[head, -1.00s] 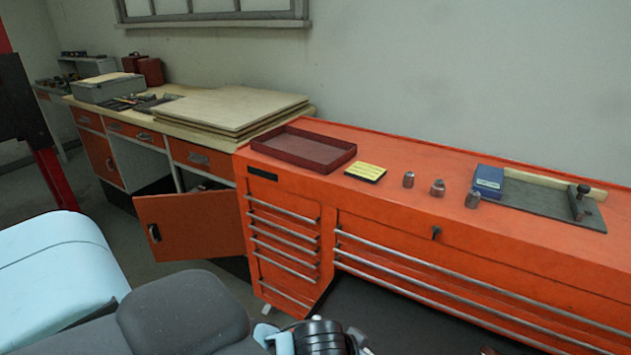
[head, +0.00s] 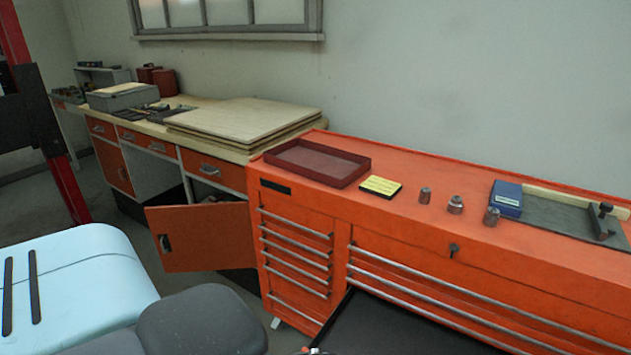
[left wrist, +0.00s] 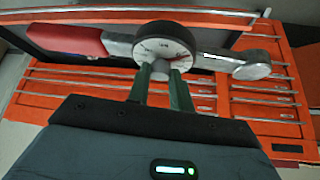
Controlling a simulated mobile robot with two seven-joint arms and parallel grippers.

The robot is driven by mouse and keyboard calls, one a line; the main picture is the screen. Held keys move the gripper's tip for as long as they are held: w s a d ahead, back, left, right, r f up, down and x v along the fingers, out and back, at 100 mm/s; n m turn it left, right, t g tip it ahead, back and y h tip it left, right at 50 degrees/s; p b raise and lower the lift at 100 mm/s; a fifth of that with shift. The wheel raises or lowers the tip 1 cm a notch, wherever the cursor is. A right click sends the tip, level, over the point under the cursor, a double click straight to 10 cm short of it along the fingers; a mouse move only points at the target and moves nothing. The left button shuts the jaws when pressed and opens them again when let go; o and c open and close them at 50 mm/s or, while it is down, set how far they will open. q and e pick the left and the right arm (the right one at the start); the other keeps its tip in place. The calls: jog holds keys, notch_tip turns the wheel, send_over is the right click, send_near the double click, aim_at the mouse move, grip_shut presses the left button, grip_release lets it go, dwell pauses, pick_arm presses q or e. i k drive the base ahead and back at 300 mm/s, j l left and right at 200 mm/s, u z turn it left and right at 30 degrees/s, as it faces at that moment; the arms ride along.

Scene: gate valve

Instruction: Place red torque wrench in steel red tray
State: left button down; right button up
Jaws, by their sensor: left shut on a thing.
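The red torque wrench (left wrist: 98,43) shows in the left wrist view, with a red handle at left, a round dial at the middle and a metal head at right. My left gripper (left wrist: 163,76) is shut on it at the dial. The wrench is in front of the orange cabinet's drawers in that view. The steel red tray (head: 361,168) is empty on top of the orange cabinet, at its left end in the head view. My left gripper and the wrench are not clearly seen in the head view. My right gripper is in neither view.
On the orange cabinet (head: 400,222), a yellow-topped box (head: 381,186), several small metal sockets (head: 455,204) and a blue box (head: 507,198) stand right of the tray. A wooden bench with stacked boards (head: 245,122) adjoins at left. An orange cupboard door (head: 205,238) hangs open below.

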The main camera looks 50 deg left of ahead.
aim_at(325, 160)
jog(key=j+z, duration=0.1)
jog(key=j, duration=0.4)
jog(key=k+j+z, duration=0.1)
jog(key=j, duration=0.45)
jog(key=j+z, duration=0.1)
jog(key=j, duration=0.4)
jog(key=k+j+z, duration=0.1)
jog(key=j, duration=0.4)
jog(key=k+j+z, duration=0.1)
jog(key=j, duration=0.4)
jog(key=k+j+z, duration=0.1)
jog(key=j, duration=0.4)
jog(key=k, duration=0.05)
